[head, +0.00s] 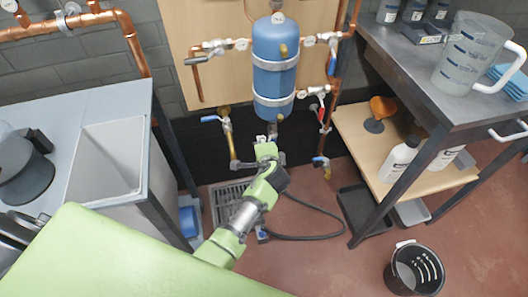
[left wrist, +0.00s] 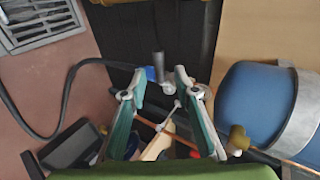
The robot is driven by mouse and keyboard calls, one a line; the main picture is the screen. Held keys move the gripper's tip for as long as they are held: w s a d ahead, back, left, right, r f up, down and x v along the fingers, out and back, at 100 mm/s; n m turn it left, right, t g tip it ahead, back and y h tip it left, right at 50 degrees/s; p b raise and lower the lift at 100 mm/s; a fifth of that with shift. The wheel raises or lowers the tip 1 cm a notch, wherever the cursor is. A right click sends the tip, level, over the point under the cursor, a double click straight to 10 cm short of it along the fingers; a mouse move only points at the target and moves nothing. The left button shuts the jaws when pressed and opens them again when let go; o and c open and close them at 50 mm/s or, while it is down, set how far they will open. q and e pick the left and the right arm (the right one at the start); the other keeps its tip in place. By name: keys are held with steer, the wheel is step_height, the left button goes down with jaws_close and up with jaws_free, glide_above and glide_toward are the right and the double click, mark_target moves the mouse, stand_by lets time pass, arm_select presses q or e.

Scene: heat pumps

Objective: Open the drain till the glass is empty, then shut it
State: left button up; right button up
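A blue tank (head: 275,68) hangs on a wooden board among copper pipes, and it fills the right of the left wrist view (left wrist: 252,100). No glass with a readable level can be made out. In the head view my left gripper (head: 266,150) is just below the tank and hides the fittings behind it. In the left wrist view its two teal-padded fingers (left wrist: 160,98) stand apart and hold nothing. A small valve with a blue part (left wrist: 151,74) and a grey stem shows beyond and between the fingertips; I cannot tell its position. My right gripper is not in view.
A floor grate (head: 232,203) lies below the tank, with a black hose (head: 310,237) on the red floor. Blue-handled valves (head: 211,119) (head: 320,160) flank the tank. A sink stands left, a workbench with a jug (head: 468,58) right, and a black bucket (head: 414,270) front right.

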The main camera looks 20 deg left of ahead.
arm_select(q)
steer(key=v, duration=0.7)
stand_by(0.3)
